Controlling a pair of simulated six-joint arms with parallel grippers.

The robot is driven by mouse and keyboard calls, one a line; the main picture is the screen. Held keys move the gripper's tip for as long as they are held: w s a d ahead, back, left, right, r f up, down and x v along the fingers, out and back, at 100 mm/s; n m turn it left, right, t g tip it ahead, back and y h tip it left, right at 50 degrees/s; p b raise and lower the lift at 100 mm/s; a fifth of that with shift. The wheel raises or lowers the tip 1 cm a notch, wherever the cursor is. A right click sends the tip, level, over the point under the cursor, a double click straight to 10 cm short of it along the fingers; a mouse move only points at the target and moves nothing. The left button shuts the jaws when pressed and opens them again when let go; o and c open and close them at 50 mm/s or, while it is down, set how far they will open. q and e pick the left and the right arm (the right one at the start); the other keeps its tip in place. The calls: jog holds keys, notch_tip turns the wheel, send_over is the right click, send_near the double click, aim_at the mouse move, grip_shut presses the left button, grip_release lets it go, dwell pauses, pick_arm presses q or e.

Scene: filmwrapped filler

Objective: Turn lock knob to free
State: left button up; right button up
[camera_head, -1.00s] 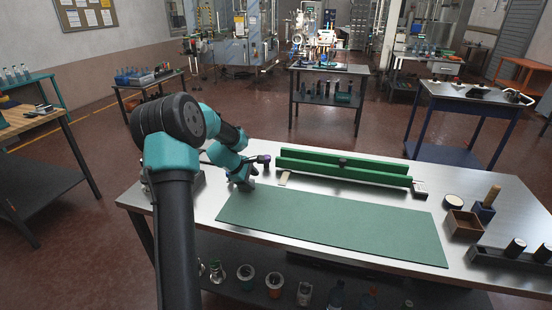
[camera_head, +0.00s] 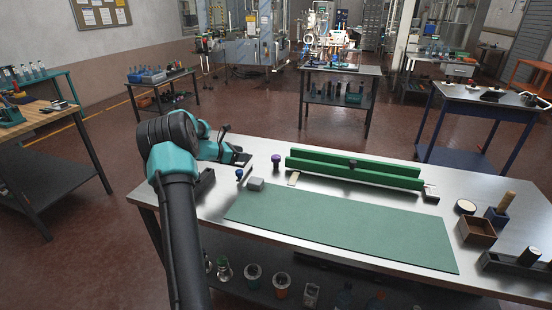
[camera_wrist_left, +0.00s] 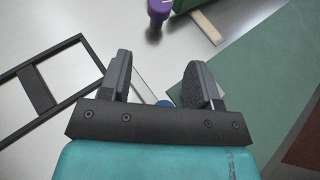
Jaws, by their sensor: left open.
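A long green two-rail fixture (camera_head: 352,168) lies along the back of the metal table. A small dark knob-like part (camera_head: 353,163) sits at its middle. A purple-topped knob or post (camera_head: 276,161) stands just left of the fixture; it also shows at the top of the left wrist view (camera_wrist_left: 159,10). I cannot tell which is the lock knob or how it is turned. My left gripper (camera_head: 240,158) is over the table's back left, left of the purple piece and apart from it. In the left wrist view its fingers (camera_wrist_left: 160,75) are spread and empty.
A blue-topped piece (camera_head: 240,174) and a grey block (camera_head: 255,184) stand near my left gripper. A flat green mat (camera_head: 340,225) lies clear in front. A black frame (camera_wrist_left: 40,90) is left in the wrist view. A wooden box (camera_head: 477,231) stands right.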

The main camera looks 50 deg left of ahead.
aim_at(275, 157)
pick_arm(q)
jog(key=shift+w, duration=0.1)
jog(key=x, duration=1.7)
jog(key=shift+d+f, duration=0.1)
jog(key=shift+f, duration=0.15)
jog(key=shift+c, duration=0.2)
jog(key=c, duration=0.6)
